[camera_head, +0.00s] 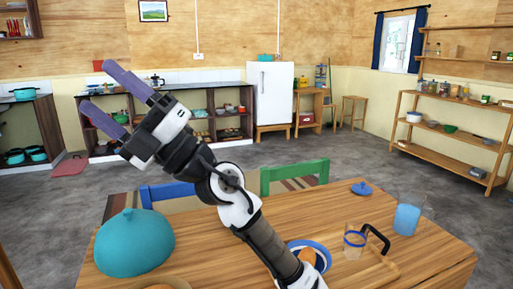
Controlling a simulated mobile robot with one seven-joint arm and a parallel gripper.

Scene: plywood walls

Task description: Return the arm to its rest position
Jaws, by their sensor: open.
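My gripper (112,94) is in the upper left of the head view, at the end of my raised arm. Its two purple fingers are spread apart with nothing between them. The arm rises from the bottom of the picture, over the wooden table (225,240), and leans to the left. The gripper is well above the table, in front of the far shelves in the picture. My arm's lower end hides part of the table and of a blue-rimmed plate (321,248).
Open floor (350,160) lies beyond.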

